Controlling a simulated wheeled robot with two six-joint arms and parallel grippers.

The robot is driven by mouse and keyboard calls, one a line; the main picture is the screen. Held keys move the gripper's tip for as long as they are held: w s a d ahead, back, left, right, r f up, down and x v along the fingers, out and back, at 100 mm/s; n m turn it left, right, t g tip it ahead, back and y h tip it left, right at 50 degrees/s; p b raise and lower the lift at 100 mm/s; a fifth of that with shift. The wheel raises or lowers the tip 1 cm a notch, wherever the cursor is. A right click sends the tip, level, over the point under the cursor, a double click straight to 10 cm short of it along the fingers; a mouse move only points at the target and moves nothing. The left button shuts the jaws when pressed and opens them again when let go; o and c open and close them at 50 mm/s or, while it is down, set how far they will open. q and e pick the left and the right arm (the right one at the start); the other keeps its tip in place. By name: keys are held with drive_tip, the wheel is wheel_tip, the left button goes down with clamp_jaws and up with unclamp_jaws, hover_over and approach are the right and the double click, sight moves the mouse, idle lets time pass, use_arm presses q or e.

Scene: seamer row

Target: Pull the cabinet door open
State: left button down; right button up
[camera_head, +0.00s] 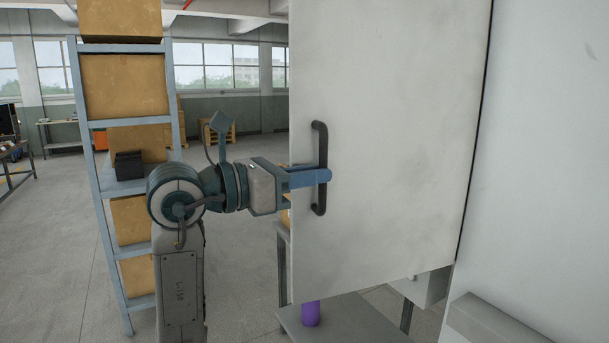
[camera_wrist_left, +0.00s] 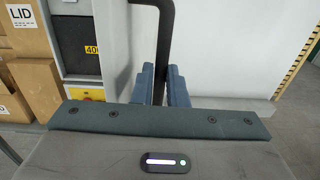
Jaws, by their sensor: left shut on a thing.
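The cabinet door (camera_head: 400,120) is a large pale grey panel in the head view. Its left edge looks nearer to me than its right edge, so it appears swung out at an angle. A dark vertical bar handle (camera_head: 320,140) sits near its left edge. My left gripper (camera_head: 322,176) reaches in from the left, its blue fingers shut around the middle of the handle. The left wrist view shows the dark handle (camera_wrist_left: 165,40) running between the two blue fingers (camera_wrist_left: 163,88). My right gripper is not in view.
A blue-framed rack (camera_head: 102,180) with cardboard boxes stands behind my left arm. A purple cylinder (camera_head: 310,313) shows below the door on a grey surface (camera_head: 345,325). A pale panel (camera_head: 550,150) fills the right side. Open floor (camera_head: 60,250) lies at the left.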

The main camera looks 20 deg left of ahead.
use_arm(q)
drive_tip(key=shift+r, duration=0.2)
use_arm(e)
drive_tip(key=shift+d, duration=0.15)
